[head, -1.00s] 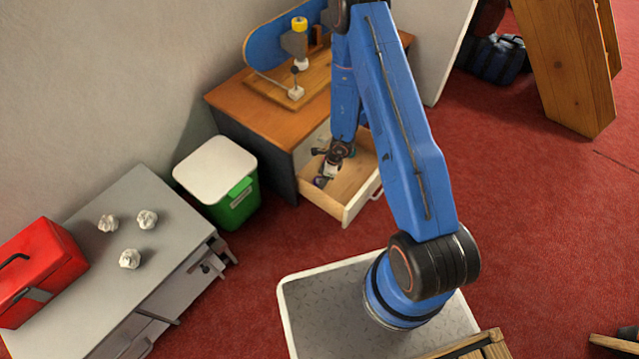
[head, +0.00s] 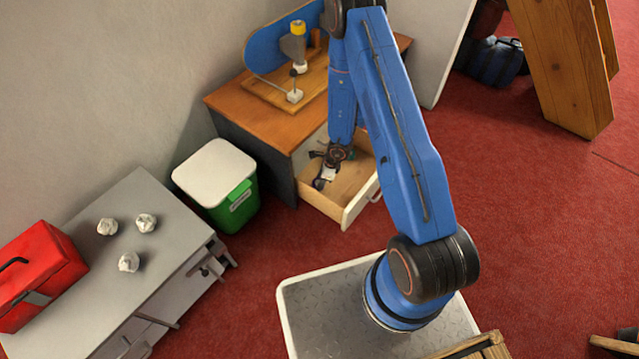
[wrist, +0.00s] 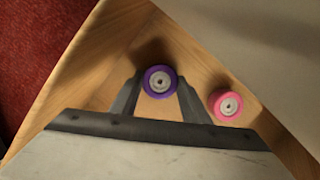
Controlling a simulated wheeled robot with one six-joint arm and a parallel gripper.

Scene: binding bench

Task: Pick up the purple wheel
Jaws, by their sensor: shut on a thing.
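The purple wheel (wrist: 160,81) is in the wrist view, a small purple ring with a white hub. It is between the two fingers of my gripper (wrist: 158,88), which is shut on it. The gripper is inside the open wooden drawer (head: 350,208), low over its floor. I cannot tell whether the wheel still touches the drawer floor. In the head view my gripper (head: 322,180) reaches down into the drawer, and the wheel is too small there to make out clearly.
A pink wheel (wrist: 229,105) lies just right of the right finger. The drawer walls are close around. A green bin (head: 236,203) with a white lid stands left of the desk (head: 270,120). A grey cabinet (head: 165,225) holds crumpled balls and a red toolbox (head: 38,275).

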